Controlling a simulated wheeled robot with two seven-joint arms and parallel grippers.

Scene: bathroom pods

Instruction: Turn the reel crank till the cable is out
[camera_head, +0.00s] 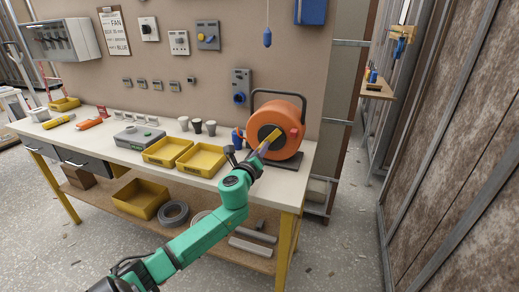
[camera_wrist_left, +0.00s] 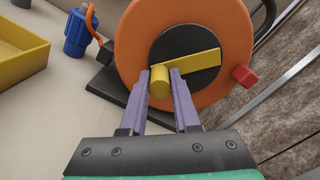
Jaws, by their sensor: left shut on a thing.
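The orange cable reel (camera_head: 283,113) stands upright on its dark base at the right end of the workbench; it also fills much of the left wrist view (camera_wrist_left: 137,45). Its yellow crank (camera_wrist_left: 205,61) crosses the black hub, with a yellow knob (camera_wrist_left: 160,82) at its left end. My left gripper (camera_head: 264,149) is at the front of the reel, shut on the knob, with its purple fingers (camera_wrist_left: 160,86) either side of it. My right gripper is not in view.
Yellow trays (camera_head: 203,160) and several small cups stand left of the reel. A red knob (camera_wrist_left: 243,76) sticks out from the reel's right side. A grey wall socket (camera_head: 241,88) is behind it.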

